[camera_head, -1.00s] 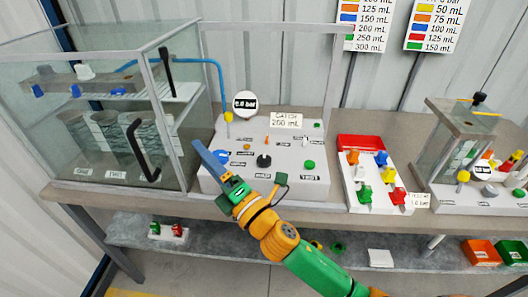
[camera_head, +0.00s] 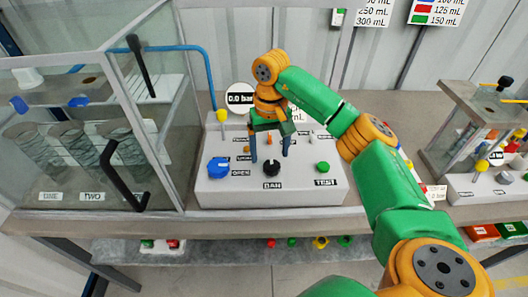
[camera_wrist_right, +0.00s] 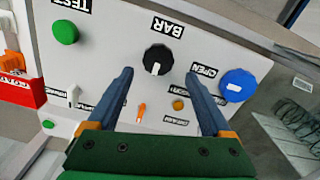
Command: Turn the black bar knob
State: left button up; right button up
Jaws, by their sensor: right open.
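The black bar knob (camera_head: 271,167) sits on the white panel (camera_head: 215,192) above a label reading BAR. It also shows in the right wrist view (camera_wrist_right: 158,60), with a white pointer mark on its face. My right gripper (camera_head: 270,158) is over the panel with its fingers pointing down. In the right wrist view its blue fingers (camera_wrist_right: 160,76) are spread apart, with the knob just beyond the tips and between their lines. I see no contact with the knob. My left gripper is not in view.
A blue OPEN knob (camera_head: 220,167) lies left of the black knob and a green TEST button (camera_head: 322,167) right of it. Small switches sit behind. A round gauge (camera_head: 240,98) reads 0.0 bar. A glass case (camera_head: 90,150) stands close on the left.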

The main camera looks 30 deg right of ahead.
aim_at(272, 164)
jog(key=shift+s+f, duration=0.9)
jog(key=shift+s, duration=0.15)
jog(key=shift+w+d+f, duration=0.2)
jog(key=shift+w+f, duration=0.35)
jog(key=shift+f, duration=0.05)
jog(key=shift+w+f, duration=0.1)
jog(key=shift+w, duration=0.15)
jog(key=shift+a, duration=0.1)
jog(key=shift+c, duration=1.3)
jog(key=shift+s, duration=0.15)
jog(key=c, duration=0.7)
grip_shut()
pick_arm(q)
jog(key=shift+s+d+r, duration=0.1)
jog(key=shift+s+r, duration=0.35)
